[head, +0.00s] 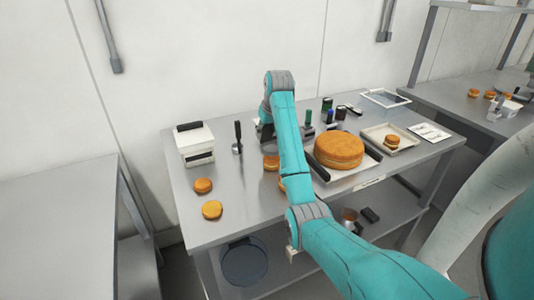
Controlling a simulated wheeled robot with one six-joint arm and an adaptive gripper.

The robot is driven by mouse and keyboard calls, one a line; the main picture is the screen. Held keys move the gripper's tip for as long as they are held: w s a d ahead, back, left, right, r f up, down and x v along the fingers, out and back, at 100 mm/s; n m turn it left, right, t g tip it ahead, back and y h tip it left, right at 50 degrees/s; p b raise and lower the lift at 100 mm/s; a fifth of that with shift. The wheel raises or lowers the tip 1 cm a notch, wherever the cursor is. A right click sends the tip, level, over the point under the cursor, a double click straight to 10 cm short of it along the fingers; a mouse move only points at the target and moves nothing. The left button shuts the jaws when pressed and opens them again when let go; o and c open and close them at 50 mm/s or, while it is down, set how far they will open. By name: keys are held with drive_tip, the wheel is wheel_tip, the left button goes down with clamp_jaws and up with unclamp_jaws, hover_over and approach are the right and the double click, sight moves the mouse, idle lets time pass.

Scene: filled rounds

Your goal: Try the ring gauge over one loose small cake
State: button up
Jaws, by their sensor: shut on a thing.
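My gripper (266,134) is low over the middle of the steel table, partly hidden behind my own arm. It is shut on what looks like the grey ring gauge (268,149), of which only a small part shows. A small orange-brown cake (271,163) lies just in front of and below it; I cannot tell whether they touch. Another small cake (282,185) is mostly hidden by my arm. Two more loose small cakes, one farther back (203,186) and one nearer (212,210), lie apart on the left of the table.
A large round cake (339,148) sits on a tray right of my arm. A smaller tray (404,133) holds a small cake (391,141). A white box (195,146) and a dark upright handle (238,136) stand at left.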

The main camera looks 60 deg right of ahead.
drive_tip(key=shift+r, duration=1)
